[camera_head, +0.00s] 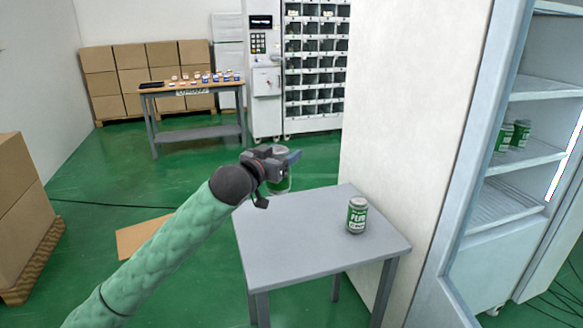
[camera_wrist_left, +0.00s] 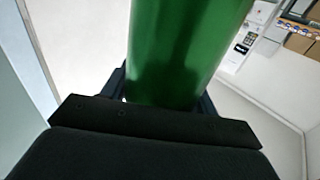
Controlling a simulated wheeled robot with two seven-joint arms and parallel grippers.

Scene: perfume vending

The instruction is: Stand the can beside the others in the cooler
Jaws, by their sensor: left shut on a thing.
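My left gripper (camera_head: 290,160) is shut on a green can (camera_head: 279,186) and holds it above the far left corner of the small grey table. A second green can with white lettering (camera_head: 357,215) stands upright on the table. The white cooler (camera_head: 470,265) is at the right, its shelves in view. Green cans (camera_head: 521,133) stand on its middle shelf (camera_head: 535,154), near the left side. My right gripper is not in view.
The grey table (camera_head: 290,250) stands left of the cooler, mostly bare. A pale wall panel (camera_head: 410,110) rises between the table and the cooler shelves. A vending machine (camera_head: 265,70), a bench with small items (camera_head: 190,88) and cardboard boxes (camera_head: 100,75) are at the back.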

